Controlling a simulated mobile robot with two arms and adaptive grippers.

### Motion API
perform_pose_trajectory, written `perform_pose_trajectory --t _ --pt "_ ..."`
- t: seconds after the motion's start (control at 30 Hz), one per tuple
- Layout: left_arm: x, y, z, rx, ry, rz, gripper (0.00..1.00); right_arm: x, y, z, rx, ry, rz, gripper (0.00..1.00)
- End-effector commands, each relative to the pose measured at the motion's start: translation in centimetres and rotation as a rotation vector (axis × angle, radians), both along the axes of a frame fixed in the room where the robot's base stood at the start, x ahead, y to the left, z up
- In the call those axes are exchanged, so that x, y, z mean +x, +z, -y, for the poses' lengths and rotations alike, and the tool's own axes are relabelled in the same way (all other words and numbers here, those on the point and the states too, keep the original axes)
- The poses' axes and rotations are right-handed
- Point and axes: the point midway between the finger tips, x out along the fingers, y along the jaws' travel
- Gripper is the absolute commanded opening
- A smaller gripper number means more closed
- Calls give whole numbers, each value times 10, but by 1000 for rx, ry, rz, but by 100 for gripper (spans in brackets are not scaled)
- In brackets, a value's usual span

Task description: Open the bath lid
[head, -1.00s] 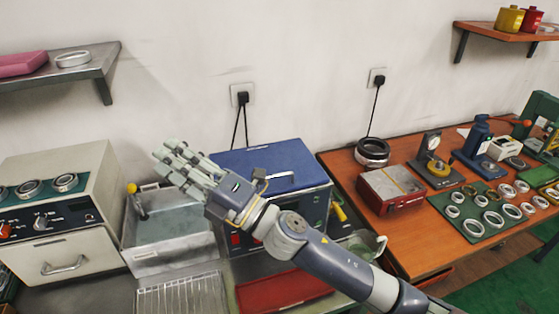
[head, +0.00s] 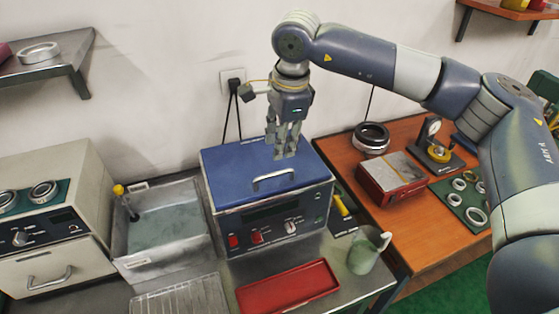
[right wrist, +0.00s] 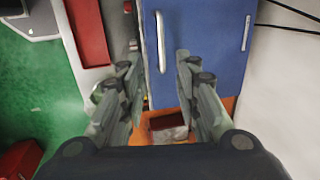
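The bath is a box with a dark front panel and a blue lid (head: 235,175), which lies shut on top. A metal bar handle (head: 274,180) stands along the lid's front part. My right gripper (head: 286,155) points down above the lid, a little behind and above the handle in the head view. In the right wrist view its fingers are apart and empty, with the gap between the tips (right wrist: 156,60) near the end of the handle (right wrist: 160,42). The blue lid (right wrist: 205,55) fills the upper middle there. My left gripper is not in view.
An open metal tank (head: 165,225) stands left of the bath. A red tray (head: 288,287) lies in front, and a clear jug (head: 365,252) stands at front right. A red box (head: 391,178) sits on the orange table. The wall is close behind.

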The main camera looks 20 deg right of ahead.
Motion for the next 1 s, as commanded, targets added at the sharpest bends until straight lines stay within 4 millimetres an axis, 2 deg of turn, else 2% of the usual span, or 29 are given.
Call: perform_pose_trajectory --t 0.07,0.17,0.5,0.7,1.0 --pt "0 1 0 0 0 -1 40 2 3 10 -33 -10 5 30" --pt "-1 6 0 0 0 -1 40 4 -4 13 -42 -12 3 30" --pt "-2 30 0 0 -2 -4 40 15 -64 12 -40 -11 0 30" --pt "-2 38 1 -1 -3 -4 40 20 -91 11 -38 -10 2 30" --pt "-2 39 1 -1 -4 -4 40 23 -101 11 -37 -10 6 30"
